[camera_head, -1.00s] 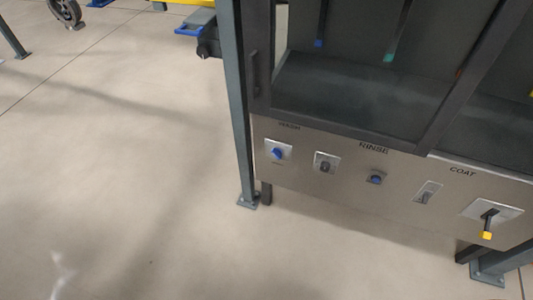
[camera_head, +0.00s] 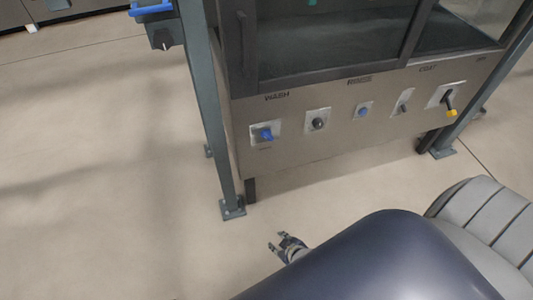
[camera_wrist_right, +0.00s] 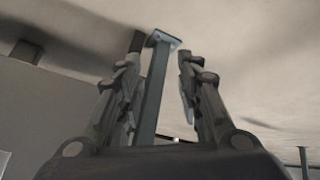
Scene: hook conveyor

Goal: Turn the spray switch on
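A metal control panel (camera_head: 330,142) runs along the front of the booth, with WASH, RINSE and COAT labels. From left to right it carries a blue knob (camera_head: 265,134), a round dark knob (camera_head: 318,123), a round blue control (camera_head: 362,111), a small lever switch (camera_head: 403,102) and a black lever with a yellow tip (camera_head: 449,103). I cannot read which one is marked spray. My right gripper (camera_head: 285,242) is below and in front of the panel, apart from it. In the right wrist view its fingers (camera_wrist_right: 158,75) are spread with nothing held. My left gripper is not in view.
A grey post (camera_head: 208,110) with a bolted foot stands at the panel's left, and another foot (camera_head: 440,150) stands at its right. A dark-framed window (camera_head: 330,50) is above the panel. The floor (camera_head: 90,190) at left is clear.

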